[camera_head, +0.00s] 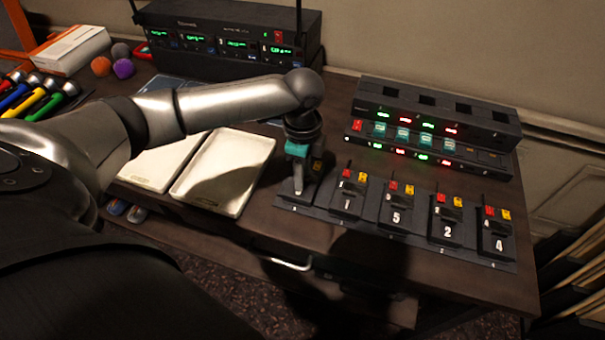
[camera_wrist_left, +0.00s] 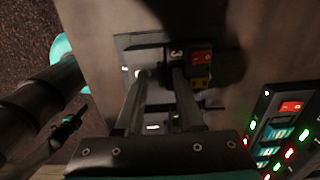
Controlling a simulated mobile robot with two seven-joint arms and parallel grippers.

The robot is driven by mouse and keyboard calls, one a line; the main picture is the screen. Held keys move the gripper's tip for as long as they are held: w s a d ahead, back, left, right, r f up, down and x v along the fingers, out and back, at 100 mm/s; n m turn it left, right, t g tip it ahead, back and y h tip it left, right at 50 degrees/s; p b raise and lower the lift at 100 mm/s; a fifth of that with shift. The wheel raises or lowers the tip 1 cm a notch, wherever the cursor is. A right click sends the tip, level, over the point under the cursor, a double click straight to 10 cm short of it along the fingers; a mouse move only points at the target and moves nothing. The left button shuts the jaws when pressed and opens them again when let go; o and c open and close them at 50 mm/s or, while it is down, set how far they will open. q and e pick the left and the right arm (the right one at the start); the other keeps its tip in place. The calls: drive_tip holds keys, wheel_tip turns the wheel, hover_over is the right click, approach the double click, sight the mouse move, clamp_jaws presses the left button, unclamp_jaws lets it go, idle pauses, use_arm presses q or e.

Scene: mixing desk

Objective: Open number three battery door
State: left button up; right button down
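The number three battery pack (camera_wrist_left: 168,75) is black with a white "3" and red and yellow blocks. In the head view it sits at the left end of a row of similar packs, mostly hidden by my left gripper (camera_head: 297,190). My left gripper points down over this pack. In the left wrist view its two fingers (camera_wrist_left: 165,74) stand apart, with their tips over the pack's face. I cannot tell whether they touch it, or whether its door is open. My right gripper does not show clearly in either view.
Packs marked 1 (camera_head: 347,204), 5 (camera_head: 396,216), 2 (camera_head: 446,231) and 4 (camera_head: 499,244) stand to the right. A lit charger (camera_head: 430,135) stands behind them. Pale trays (camera_head: 222,170) lie left of my gripper. A receiver rack (camera_head: 232,40) stands at the back.

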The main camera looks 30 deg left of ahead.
use_arm(q)
clamp_jaws()
idle(0.3)
idle(0.4)
